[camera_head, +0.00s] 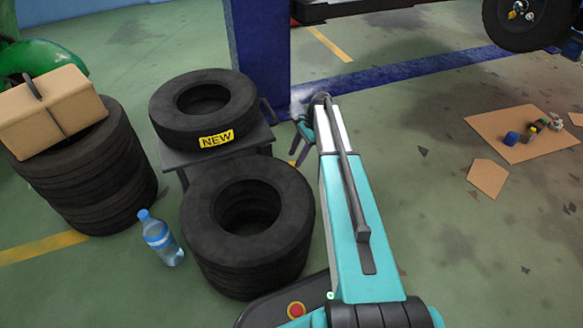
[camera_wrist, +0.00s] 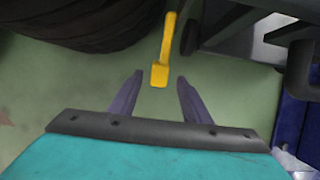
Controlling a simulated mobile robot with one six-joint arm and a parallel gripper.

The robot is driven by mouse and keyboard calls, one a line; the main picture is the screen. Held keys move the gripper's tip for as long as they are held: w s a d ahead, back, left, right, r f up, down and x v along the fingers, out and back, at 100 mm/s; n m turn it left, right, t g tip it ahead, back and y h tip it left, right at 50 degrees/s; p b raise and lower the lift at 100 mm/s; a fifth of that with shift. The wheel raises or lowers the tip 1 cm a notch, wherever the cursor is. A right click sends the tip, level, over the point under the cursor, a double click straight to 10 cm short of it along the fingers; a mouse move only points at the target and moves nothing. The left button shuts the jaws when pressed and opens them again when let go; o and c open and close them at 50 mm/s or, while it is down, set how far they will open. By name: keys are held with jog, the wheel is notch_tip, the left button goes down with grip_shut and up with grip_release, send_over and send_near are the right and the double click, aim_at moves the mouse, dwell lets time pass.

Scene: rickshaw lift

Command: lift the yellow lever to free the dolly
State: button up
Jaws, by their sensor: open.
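The yellow lever (camera_wrist: 160,72) shows in the wrist view as a flat bar with a wider end, hanging into the picture from the top. My gripper (camera_wrist: 158,85) is open, with one dark finger on each side of the lever's wide end. The fingertips look close to that end, but I cannot tell the depth. In the head view my gripper (camera_head: 299,140) is partly hidden behind my arm, beside the dark dolly (camera_head: 266,135). The dolly carries a tire (camera_head: 185,125) with a yellow NEW label. Only a small yellow bit shows there near my gripper.
A stack of tires (camera_head: 215,215) stands in front of the dolly. A water bottle (camera_head: 161,238) is left of it. More tires (camera_head: 85,180) with a cardboard box (camera_head: 50,112) stand at left. A blue post (camera_head: 260,50) rises behind. The floor right of my arm is mostly open.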

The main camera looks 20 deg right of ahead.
aim_at(292, 163)
jog(key=shift+b+x, duration=1)
jog(key=shift+x, duration=1.55)
jog(key=shift+c, duration=0.5)
jog(key=shift+a, duration=0.1)
grip_shut()
